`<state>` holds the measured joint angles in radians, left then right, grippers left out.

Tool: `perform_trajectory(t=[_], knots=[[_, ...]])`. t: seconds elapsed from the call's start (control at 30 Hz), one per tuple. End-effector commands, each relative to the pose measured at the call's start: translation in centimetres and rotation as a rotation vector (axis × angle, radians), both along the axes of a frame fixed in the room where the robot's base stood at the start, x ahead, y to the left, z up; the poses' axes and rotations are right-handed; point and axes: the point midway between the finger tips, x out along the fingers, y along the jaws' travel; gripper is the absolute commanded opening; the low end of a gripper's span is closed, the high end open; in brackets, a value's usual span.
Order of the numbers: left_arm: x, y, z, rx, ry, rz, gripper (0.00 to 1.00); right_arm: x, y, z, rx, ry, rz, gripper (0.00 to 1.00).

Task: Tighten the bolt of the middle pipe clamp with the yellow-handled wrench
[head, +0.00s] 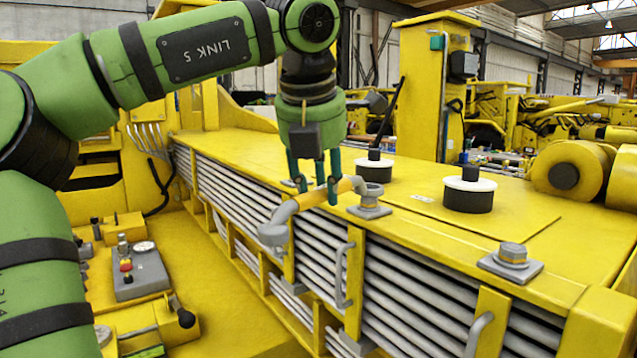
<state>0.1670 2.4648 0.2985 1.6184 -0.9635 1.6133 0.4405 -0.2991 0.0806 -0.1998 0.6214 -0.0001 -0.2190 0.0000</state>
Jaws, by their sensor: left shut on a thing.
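The wrench (328,193) has a yellow handle and grey curved ends. My left gripper (318,190), on the green arm, is shut on its handle, fingers pointing down. One grey end hangs out over the front edge of the yellow deck, at lower left. The other end is at the bolt of the middle pipe clamp (370,211), a grey plate on the deck edge. That end covers most of the bolt; I cannot tell whether it is seated around it. My right gripper is not in view.
Another clamp with a bolt (511,257) sits nearer, at right. Two black-and-white round caps (470,186) stand on the yellow deck (440,230). Grey pipes (322,250) and a grab handle (342,275) line its front side. A grey control box (140,272) is at left.

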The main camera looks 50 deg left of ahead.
Motion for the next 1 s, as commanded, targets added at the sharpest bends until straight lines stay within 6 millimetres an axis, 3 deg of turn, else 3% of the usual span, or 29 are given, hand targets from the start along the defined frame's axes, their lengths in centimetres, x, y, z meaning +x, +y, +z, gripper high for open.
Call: perform_trajectory(t=[1.0], knots=[[0.0, 0.0, -2.2, 0.001, -0.004, 0.000, 0.00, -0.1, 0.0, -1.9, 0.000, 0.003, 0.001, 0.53]])
